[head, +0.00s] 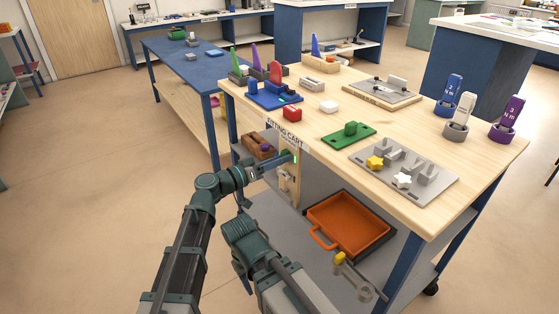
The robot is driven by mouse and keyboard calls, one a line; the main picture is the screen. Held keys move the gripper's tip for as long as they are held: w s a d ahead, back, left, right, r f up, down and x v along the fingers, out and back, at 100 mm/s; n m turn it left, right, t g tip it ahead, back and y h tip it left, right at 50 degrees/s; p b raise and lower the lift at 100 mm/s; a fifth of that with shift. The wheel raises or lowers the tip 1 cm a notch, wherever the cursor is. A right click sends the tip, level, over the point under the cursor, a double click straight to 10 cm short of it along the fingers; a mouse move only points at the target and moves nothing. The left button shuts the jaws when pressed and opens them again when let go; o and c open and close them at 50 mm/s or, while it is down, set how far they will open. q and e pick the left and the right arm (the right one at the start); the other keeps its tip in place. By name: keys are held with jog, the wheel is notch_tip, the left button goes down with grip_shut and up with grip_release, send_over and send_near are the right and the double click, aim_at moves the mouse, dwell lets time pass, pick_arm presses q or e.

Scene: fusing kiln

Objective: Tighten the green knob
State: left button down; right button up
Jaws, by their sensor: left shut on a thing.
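My left gripper (285,160) reaches to the upper part of a pale wooden panel (291,190) at the front of the cart.
The cart top (315,138) bears a green plate (348,134) with a green block, a grey plate (437,188), a blue rack (273,101) and several holders. Below are an orange tray (350,222) and a wooden box (257,146). Open floor (110,180) lies left.

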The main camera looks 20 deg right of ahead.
pick_arm(q)
jog(key=c, duration=0.5)
grip_release()
jog(key=shift+a, duration=0.1)
jog(key=v, duration=1.3)
jog(key=shift+s+a, duration=0.15)
jog(key=shift+a, duration=0.2)
